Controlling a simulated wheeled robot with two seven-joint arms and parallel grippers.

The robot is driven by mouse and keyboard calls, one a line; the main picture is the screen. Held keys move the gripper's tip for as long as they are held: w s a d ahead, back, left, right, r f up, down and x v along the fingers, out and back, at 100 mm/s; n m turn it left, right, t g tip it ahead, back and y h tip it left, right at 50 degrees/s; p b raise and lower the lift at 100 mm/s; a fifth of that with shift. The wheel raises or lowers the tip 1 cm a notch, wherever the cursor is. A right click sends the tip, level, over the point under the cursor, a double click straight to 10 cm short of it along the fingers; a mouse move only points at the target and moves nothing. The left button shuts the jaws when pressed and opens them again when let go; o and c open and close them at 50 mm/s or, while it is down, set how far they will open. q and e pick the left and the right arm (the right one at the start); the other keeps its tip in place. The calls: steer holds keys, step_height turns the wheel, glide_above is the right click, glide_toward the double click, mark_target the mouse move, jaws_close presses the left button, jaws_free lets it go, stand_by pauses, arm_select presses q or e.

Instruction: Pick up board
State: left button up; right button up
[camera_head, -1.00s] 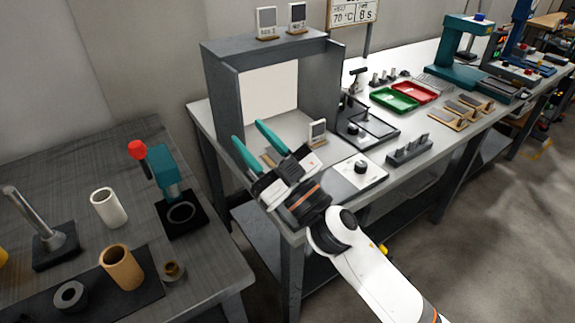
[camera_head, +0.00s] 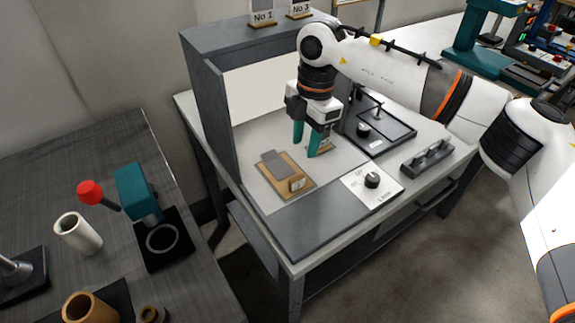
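My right gripper (camera_head: 306,148) points down just behind and to the right of this board. Its two teal fingers are apart, with nothing clearly seen between them. A second small tagged item (camera_head: 326,147) is partly hidden by the right finger. I cannot tell whether the fingers touch it. My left gripper is not in view.
The grey booth (camera_head: 210,100) rises behind and left of the gripper. A white knob panel (camera_head: 358,190), a black fixture (camera_head: 385,140) and a grey block (camera_head: 427,156) stand to the right. The dark front strip (camera_head: 310,218) is bare. A left table holds a teal press (camera_head: 137,192).

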glide_above(297, 177)
steer(key=f, duration=0.2)
steer(key=d+f, duration=0.1)
steer(key=f, duration=0.1)
steer(key=shift+w+f, duration=0.1)
steer(key=shift+w, duration=0.2)
steer(key=shift+w+f, duration=0.1)
steer(key=shift+f, duration=0.2)
steer(key=shift+s+a+f+p, duration=0.15)
steer(key=shift+s+f+p, duration=0.1)
steer(key=shift+f, duration=0.2)
steer(key=shift+s+a+f+p, duration=0.1)
steer(key=shift+f+p, duration=0.1)
steer(key=shift+f, duration=0.25)
steer(key=f, duration=0.2)
steer(key=shift+s+a+f, duration=0.15)
steer(key=shift+a+f, duration=0.1)
steer(key=shift+f, duration=0.4)
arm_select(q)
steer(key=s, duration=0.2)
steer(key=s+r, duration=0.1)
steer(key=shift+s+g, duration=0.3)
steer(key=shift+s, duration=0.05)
arm_select(e)
jaws_close()
